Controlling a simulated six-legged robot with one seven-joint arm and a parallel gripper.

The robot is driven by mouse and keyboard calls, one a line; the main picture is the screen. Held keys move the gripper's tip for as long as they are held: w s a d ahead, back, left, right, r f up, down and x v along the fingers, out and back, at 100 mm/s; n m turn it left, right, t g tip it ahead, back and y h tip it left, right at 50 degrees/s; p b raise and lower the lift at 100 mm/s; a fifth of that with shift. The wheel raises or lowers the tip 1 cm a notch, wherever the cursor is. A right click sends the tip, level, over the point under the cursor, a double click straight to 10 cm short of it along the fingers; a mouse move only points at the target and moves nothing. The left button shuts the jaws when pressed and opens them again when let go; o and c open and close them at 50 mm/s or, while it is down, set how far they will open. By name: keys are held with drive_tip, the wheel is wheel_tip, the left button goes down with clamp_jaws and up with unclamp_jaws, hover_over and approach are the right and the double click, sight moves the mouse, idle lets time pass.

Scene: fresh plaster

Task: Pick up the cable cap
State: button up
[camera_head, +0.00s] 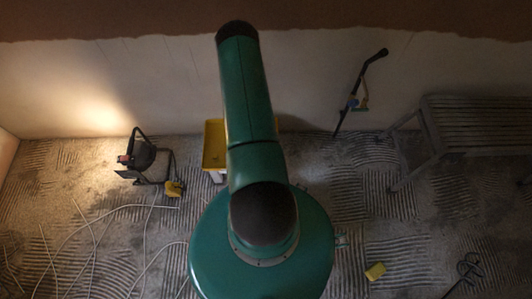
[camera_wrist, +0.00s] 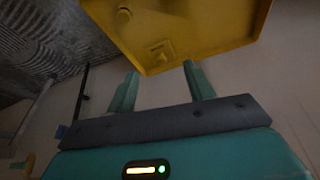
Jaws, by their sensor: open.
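My gripper (camera_wrist: 160,84) shows in the wrist view as two teal fingers set wide apart, open and with nothing between them. Past the fingertips is a yellow tray-like surface (camera_wrist: 205,25). A small yellow squarish piece (camera_wrist: 161,52) is on it, near its edge and in line with the gap between the fingers. A small round yellow piece (camera_wrist: 124,13) is farther up on it. I cannot tell for sure which of these is the cable cap. In the head view, my arm hides the gripper and part of the yellow container (camera_head: 214,143).
A work lamp (camera_head: 143,155) stands at left, with a yellow object (camera_head: 174,188) beside it and pale cables on the floor. A slatted bench (camera_head: 475,125) is at right. A dark long-handled tool (camera_head: 360,92) leans on the wall.

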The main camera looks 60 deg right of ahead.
drive_tip(key=shift+m+g, duration=0.4)
drive_tip(key=shift+m, duration=0.2)
drive_tip(key=s+f, duration=0.2)
drive_tip(key=f, duration=0.2)
drive_tip(key=s+f, duration=0.2)
drive_tip(key=f, duration=0.3)
drive_tip(key=s+f, duration=0.2)
drive_tip(key=f, duration=0.3)
drive_tip(key=shift+d, duration=0.3)
drive_tip(key=shift+x, duration=3.05)
drive_tip(key=shift+w+d, duration=0.1)
drive_tip(key=shift+w, duration=0.05)
drive_tip(key=shift+c, duration=0.3)
drive_tip(key=c, duration=1)
